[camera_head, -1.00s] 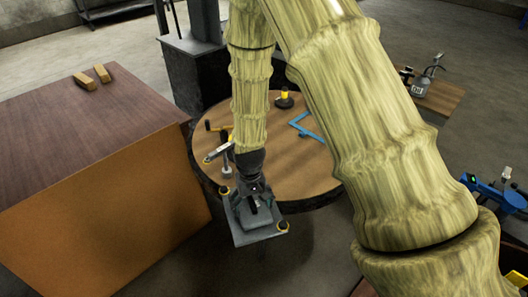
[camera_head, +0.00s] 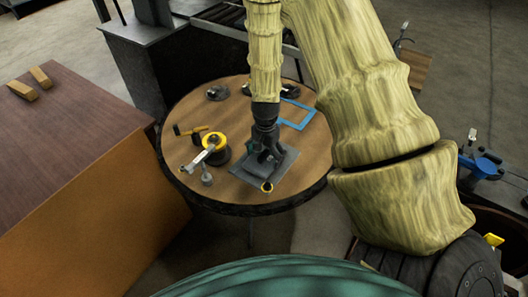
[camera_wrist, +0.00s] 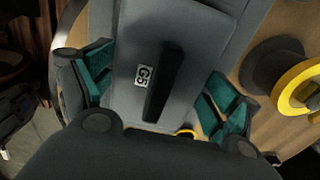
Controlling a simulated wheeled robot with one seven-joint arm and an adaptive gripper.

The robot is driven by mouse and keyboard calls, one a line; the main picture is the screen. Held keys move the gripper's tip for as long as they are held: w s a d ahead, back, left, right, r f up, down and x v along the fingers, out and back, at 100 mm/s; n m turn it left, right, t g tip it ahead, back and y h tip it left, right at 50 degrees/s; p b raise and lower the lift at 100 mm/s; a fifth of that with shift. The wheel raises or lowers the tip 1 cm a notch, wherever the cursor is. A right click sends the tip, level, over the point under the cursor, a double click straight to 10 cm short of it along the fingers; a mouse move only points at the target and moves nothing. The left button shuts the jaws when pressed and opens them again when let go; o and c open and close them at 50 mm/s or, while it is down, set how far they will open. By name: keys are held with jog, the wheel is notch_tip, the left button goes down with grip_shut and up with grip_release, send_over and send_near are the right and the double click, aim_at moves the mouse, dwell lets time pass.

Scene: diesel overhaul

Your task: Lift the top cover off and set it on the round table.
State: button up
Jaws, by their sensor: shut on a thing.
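The top cover is a grey plate (camera_head: 284,172) with a raised grey block, a black handle bar and a "G5" label; it also shows close up in the wrist view (camera_wrist: 195,25). My gripper (camera_head: 265,160) is shut on the cover, with its teal-padded fingers on either side of the raised block in the wrist view (camera_wrist: 160,88). A yellow-rimmed ring shows at the cover's near corner. The cover is over the front part of the round wooden table (camera_head: 205,115). I cannot tell whether it touches the tabletop.
A black and yellow spool (camera_head: 216,150) and a silver-headed tool (camera_head: 203,156) stand close to the cover's left. A blue frame (camera_head: 297,124) and several dark parts lie farther back. A large brown box (camera_head: 70,130) stands left of the table.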

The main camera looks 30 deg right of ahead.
jog(key=shift+w+a+f+b, duration=0.1)
jog(key=shift+f+b, duration=0.15)
jog(key=shift+f, duration=0.15)
jog(key=shift+w+a+f+b, duration=0.1)
jog(key=shift+f+b, duration=0.15)
jog(key=shift+f, duration=0.15)
jog(key=shift+f+b, duration=1.9)
jog(key=shift+f, duration=0.4)
jog(key=o, duration=1)
jog(key=shift+s, duration=0.1)
